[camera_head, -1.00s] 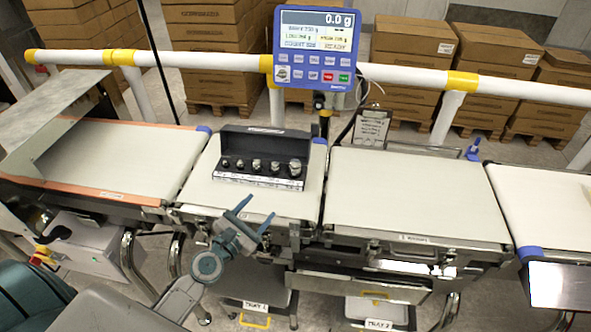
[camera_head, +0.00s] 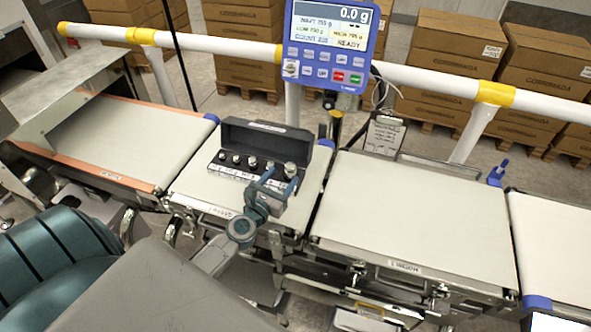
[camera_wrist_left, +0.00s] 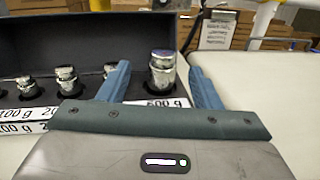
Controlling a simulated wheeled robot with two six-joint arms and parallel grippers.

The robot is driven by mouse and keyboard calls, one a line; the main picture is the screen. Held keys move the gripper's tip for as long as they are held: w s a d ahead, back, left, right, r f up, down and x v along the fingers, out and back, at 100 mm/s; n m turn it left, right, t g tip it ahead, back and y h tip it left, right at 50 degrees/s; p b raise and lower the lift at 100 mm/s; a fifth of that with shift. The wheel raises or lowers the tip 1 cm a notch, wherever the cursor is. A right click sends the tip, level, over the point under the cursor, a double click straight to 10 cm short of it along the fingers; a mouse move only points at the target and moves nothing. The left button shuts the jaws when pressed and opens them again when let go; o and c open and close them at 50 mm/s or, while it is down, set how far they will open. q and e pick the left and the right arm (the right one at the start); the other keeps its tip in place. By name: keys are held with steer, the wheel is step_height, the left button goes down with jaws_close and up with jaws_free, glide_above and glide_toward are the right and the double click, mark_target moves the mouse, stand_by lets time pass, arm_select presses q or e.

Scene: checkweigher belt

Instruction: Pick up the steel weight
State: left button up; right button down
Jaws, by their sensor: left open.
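Several steel weights stand upright in a row in an open black case (camera_head: 262,138), smallest at the left and largest at the right. The largest steel weight (camera_head: 290,170) is at the right end. In the left wrist view this weight (camera_wrist_left: 162,72) stands in its slot, behind a label reading 500 g, between my finger directions. My left gripper (camera_head: 281,182) is open and empty at the front right of the case. In the left wrist view its two blue fingers (camera_wrist_left: 160,85) point toward the weight, one on either side. My right gripper is not in view.
The case sits on a belt section (camera_head: 190,190). A blue display (camera_head: 330,42) reading 0.0 g stands behind. An empty weighing belt (camera_head: 410,215) lies to the right. A white rail (camera_head: 420,80) runs behind the belts, with cardboard boxes (camera_head: 545,75) beyond.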

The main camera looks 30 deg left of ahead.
mark_target(288, 171)
arm_select(q)
steer(key=w, duration=0.3)
steer(key=shift+w+r+p, duration=0.1)
steer(key=shift+w+p, duration=0.05)
steer(key=shift+p, duration=0.15)
steer(key=shift+w, duration=1.2)
steer(key=shift+f, duration=0.2)
steer(key=shift+s, duration=0.1)
steer(key=shift+c, duration=1.1)
steer(key=c, duration=0.7)
jaws_close()
steer(key=shift+r, duration=0.1)
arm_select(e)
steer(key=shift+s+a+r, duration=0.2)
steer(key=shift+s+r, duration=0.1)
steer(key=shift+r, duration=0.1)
